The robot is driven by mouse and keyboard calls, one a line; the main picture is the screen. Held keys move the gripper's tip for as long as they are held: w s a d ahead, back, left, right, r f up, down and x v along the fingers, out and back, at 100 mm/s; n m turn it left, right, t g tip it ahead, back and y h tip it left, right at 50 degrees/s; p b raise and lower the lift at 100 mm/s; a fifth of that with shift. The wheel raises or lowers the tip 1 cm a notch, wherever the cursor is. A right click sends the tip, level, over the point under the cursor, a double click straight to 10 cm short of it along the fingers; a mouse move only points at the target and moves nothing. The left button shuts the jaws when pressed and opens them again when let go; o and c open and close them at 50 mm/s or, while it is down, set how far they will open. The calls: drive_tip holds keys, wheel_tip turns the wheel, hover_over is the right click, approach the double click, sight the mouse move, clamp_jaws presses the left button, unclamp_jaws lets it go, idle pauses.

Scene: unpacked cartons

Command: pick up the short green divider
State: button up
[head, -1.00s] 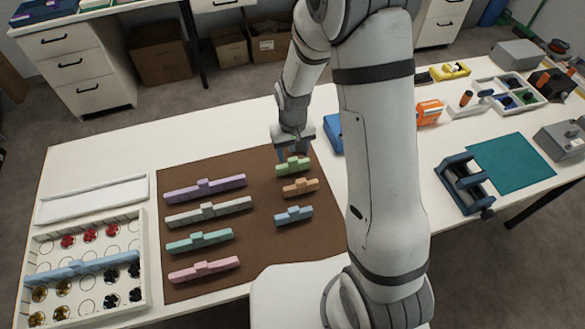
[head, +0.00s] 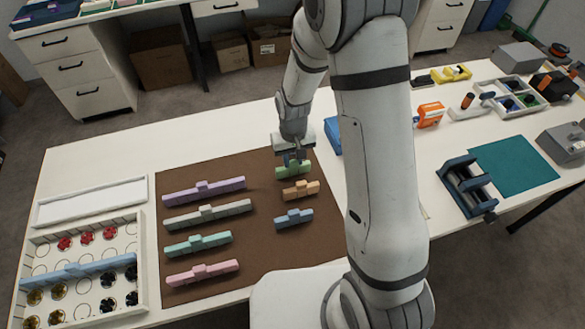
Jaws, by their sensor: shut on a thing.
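The short green divider (head: 292,172) lies at the top of the right-hand column on the brown mat (head: 265,250). My gripper (head: 294,160) is directly over it, pointing down, with its fingers closed about the divider's raised middle grip. The divider appears to be still on or very near the mat; I cannot tell if there is a gap under it. The fingertips are small and partly hidden by the gripper body.
A short orange divider (head: 300,190) and a short blue one (head: 294,218) lie just below. Long purple (head: 204,190), grey (head: 208,214), teal (head: 198,243) and pink (head: 203,272) dividers lie to the left. A compartmented tray (head: 140,290) stands at far left.

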sight(293, 161)
wheel_tip(293, 161, up, 10)
drive_tip(key=shift+b, duration=0.45)
idle(0.4)
